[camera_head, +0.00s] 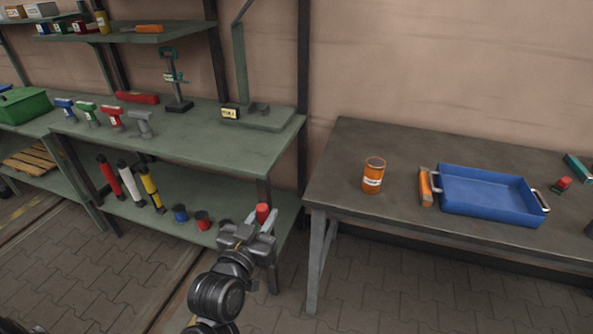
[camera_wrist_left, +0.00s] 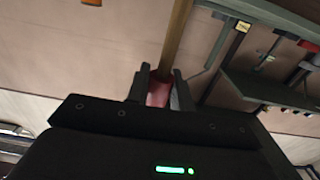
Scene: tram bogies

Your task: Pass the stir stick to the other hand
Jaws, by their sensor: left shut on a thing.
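My left gripper (camera_head: 258,226) is in front of the green shelf bench, left of the table. It also shows in the left wrist view (camera_wrist_left: 160,90), its two fingers shut on the stir stick (camera_wrist_left: 176,38). The stick is a long brown rod with a red part (camera_wrist_left: 158,93) between the fingers, and it runs off the top of that view. In the head view only a red end (camera_head: 262,212) shows above the fingers; the rest of the stick cannot be made out. My right gripper is not in view.
The dark table (camera_head: 400,140) on the right holds an orange can (camera_head: 374,176), an orange-handled tool (camera_head: 425,187) and a blue tray (camera_head: 490,208). The green bench (camera_head: 215,140) holds several hand tools, with tubes on its lower shelf. Floor is open before the table.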

